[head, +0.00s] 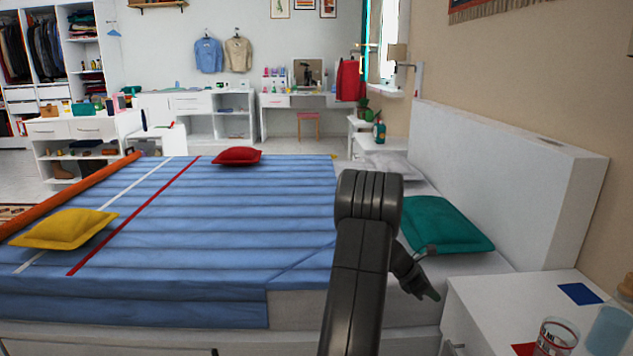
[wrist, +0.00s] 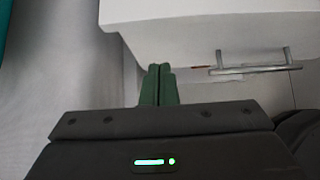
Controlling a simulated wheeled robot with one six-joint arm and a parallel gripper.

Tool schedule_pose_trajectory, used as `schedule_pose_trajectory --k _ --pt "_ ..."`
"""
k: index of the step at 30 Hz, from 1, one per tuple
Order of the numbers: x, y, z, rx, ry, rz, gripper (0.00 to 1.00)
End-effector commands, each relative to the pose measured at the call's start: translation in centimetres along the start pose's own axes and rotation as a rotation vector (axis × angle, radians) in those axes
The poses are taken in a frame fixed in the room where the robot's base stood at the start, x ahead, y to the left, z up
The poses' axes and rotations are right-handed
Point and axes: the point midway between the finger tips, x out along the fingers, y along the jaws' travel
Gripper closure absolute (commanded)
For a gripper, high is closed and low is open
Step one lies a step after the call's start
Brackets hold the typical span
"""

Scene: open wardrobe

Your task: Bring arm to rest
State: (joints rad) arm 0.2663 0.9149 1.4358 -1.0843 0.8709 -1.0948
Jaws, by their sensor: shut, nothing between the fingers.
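My gripper (head: 430,292) shows in the head view at the right side of the bed, partly behind my dark arm, between the teal pillow and the white nightstand. In the wrist view the two green fingers of my gripper (wrist: 158,70) are together with nothing between them. The fingertips point toward the nightstand (wrist: 215,25), whose drawer handle (wrist: 250,68) is just beyond them. I cannot tell the exact gap to it.
The bed has a blue striped cover (head: 230,215) with a red pillow (head: 237,156), a yellow pillow (head: 65,229) and a teal pillow (head: 445,226). The nightstand (head: 490,300) holds a glass jar (head: 556,338) and a blue square (head: 579,294). A tall white headboard (head: 490,180) stands behind.

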Motion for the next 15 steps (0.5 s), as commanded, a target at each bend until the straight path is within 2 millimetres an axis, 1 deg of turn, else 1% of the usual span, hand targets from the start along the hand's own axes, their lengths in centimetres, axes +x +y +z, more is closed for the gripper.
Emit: schedule_pose_trajectory --k 6,7,12,13,15 --pt "1.3 0.0 1.8 0.0 0.0 -0.002 1.0" --pt "1.1 0.1 1.5 -0.002 0.0 0.0 1.0" --pt "-0.9 0.4 -0.7 -0.002 0.0 -0.001 1.0" --pt "-1.9 0.4 -0.3 0.0 -0.001 0.002 1.0" --pt "-3.3 0.4 -0.3 0.002 -0.001 0.001 1.0"
